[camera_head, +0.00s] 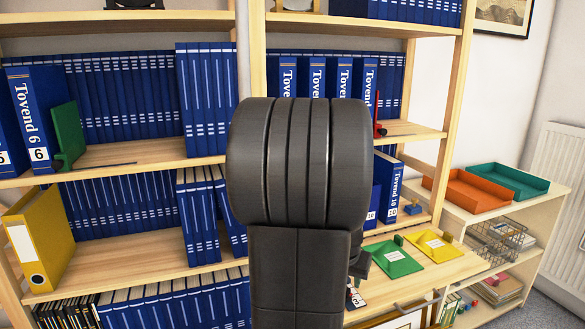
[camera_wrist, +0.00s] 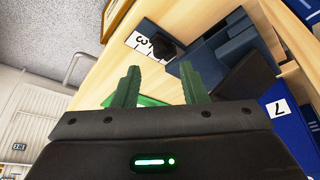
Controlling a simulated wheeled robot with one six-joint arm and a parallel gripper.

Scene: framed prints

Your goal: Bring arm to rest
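My arm stands in the middle of the head view, its thick black joint in front of the bookshelf. My gripper (camera_wrist: 158,88) shows in the wrist view with its two green fingers apart and nothing between them. The fingers point at a wooden surface (camera_wrist: 112,78) with a green item (camera_wrist: 150,101) partly hidden behind them. In the head view the gripper is mostly hidden behind my arm.
The bookshelf (camera_head: 240,60) holds several blue binders (camera_head: 105,95) and a yellow binder (camera_head: 40,240). Orange (camera_head: 466,190) and teal (camera_head: 508,180) trays sit on a side cabinet.

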